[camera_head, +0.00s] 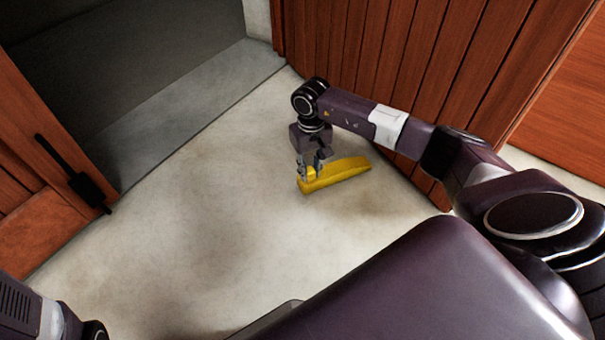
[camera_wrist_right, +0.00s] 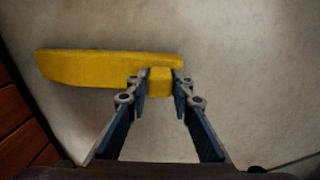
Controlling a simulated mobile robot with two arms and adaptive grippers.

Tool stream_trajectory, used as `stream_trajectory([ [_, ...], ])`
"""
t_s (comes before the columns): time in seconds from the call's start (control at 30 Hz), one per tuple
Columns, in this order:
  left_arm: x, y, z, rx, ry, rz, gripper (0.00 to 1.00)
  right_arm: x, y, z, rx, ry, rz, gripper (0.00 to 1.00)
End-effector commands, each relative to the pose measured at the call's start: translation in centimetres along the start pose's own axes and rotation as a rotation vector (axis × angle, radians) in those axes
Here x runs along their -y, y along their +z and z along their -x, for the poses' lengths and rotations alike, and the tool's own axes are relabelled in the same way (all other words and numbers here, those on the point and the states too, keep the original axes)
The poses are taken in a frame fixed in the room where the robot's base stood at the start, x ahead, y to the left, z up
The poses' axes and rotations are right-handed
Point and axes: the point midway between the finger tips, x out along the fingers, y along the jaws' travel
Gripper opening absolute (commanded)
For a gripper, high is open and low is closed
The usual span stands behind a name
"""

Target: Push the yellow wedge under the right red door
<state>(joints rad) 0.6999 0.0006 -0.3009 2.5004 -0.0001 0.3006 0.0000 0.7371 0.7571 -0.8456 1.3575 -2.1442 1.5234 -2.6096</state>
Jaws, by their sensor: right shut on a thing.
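The yellow wedge (camera_head: 345,172) lies on the pale floor in front of the right red door (camera_head: 400,50). My right gripper (camera_head: 311,172) is shut on the wedge's near, left end in the head view. The wedge's other end points right, towards the door's lower edge. In the right wrist view the wedge (camera_wrist_right: 95,68) stretches left from the fingers (camera_wrist_right: 160,84), which grip a small yellow block part of it. There a strip of floor shows between the wedge's far end and the door (camera_wrist_right: 18,130). My left gripper is out of view.
Another red wooden door (camera_head: 25,190) with a black handle bar (camera_head: 70,172) stands at the left. A grey step (camera_head: 200,110) and dark doorway lie between the doors. The floor left of the wedge is clear.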

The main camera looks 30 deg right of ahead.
Motion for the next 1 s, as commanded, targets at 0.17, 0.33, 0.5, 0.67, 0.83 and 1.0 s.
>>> stream_trajectory([
  [0.17, -0.1, -0.2, 0.5, 0.0, 0.0, 0.0, 0.4, -1.9, -0.3, 0.0, -0.003, 0.001, -0.002, 0.0],
  [0.33, -0.2, -0.3, 0.9, 0.001, 0.0, 0.0, 0.4, -3.6, -0.5, -0.1, -0.003, 0.001, -0.002, 0.0],
  [0.5, -0.2, -0.4, 1.2, 0.001, 0.0, -0.001, 0.4, -5.0, -0.7, -0.1, -0.002, 0.002, -0.001, 0.0],
  [0.67, -0.3, -0.4, 1.4, 0.001, 0.0, -0.001, 0.4, -5.8, -0.8, -0.1, -0.002, 0.0, 0.0, 0.0],
  [0.83, -0.3, -0.5, 1.4, 0.001, 0.0, -0.001, 0.4, -6.2, -0.8, 0.0, -0.002, 0.0, 0.0, 0.0],
  [1.0, -0.3, -0.5, 1.4, 0.001, 0.0, -0.001, 0.4, -6.2, -0.8, 0.0, -0.002, 0.0, 0.0, 0.0],
])
